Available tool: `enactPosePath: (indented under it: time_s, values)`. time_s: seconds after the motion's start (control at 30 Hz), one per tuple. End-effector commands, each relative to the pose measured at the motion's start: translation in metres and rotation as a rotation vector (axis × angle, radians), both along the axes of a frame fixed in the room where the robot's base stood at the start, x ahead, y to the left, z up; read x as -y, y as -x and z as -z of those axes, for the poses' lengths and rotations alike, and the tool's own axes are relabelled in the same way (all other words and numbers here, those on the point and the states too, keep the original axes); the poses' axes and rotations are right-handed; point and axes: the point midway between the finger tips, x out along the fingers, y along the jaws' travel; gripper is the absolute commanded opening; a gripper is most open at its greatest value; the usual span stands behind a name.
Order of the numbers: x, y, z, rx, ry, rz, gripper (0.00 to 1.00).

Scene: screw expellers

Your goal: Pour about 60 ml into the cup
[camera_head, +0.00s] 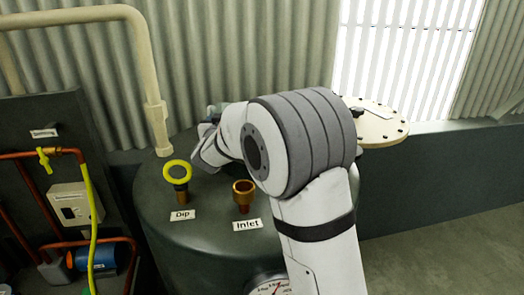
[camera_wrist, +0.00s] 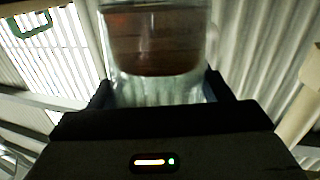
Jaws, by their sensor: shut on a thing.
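A clear glass container (camera_wrist: 155,92) with dark red-brown liquid in it is between the fingers of my gripper (camera_wrist: 157,88) in the wrist view. My gripper is shut on it. The container's top runs out of that frame, so its rim is hidden. In the head view my wrist mostly hides my gripper (camera_head: 211,132), which is behind the Dip and Inlet fittings, over the far part of the dark tank.
A bolted round flange (camera_head: 383,130) is at the right. Copper pipes and a yellow hose are at the left.

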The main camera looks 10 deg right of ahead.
Motion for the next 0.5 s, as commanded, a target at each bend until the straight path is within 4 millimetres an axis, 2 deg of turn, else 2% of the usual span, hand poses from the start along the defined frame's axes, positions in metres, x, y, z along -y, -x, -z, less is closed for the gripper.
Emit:
enactPosePath:
  time_s: [0.5]
  values:
    - [0.01, 0.0043, -0.0051, 0.045, -0.101, 0.002, 0.43]
